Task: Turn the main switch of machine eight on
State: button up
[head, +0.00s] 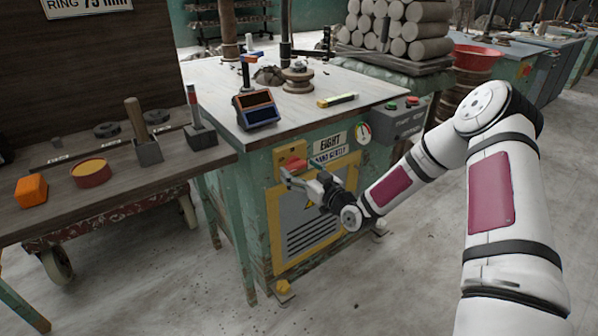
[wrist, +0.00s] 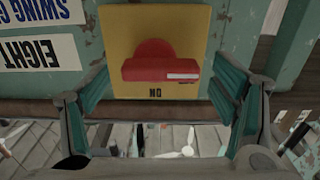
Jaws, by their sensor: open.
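Machine eight (head: 250,190) is a worn green machine with an "EIGHT" sign (head: 331,142) on its front. The main switch is a red handle (wrist: 160,69) on a yellow plate (wrist: 117,26); it also shows in the head view (head: 296,163). The wrist view shows it upside down: the handle's bar lies level, its white mark at the right end, and "ON" (wrist: 155,93) is at the plate's lower edge. My gripper (head: 287,178) is just in front of the switch. In the wrist view its open fingers (wrist: 160,88) stand either side of the handle, apparently not touching.
A yellow vented panel (head: 312,238) is below the switch. A start/stop box (head: 405,118) and a gauge (head: 363,132) are on the machine's right. A wooden bench (head: 120,180) with blocks stands close on the left. The floor in front is clear.

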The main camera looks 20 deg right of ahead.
jog(key=shift+w+a, duration=0.1)
jog(key=shift+w, duration=0.15)
jog(key=c, duration=1.2)
jog(key=shift+o, duration=0.2)
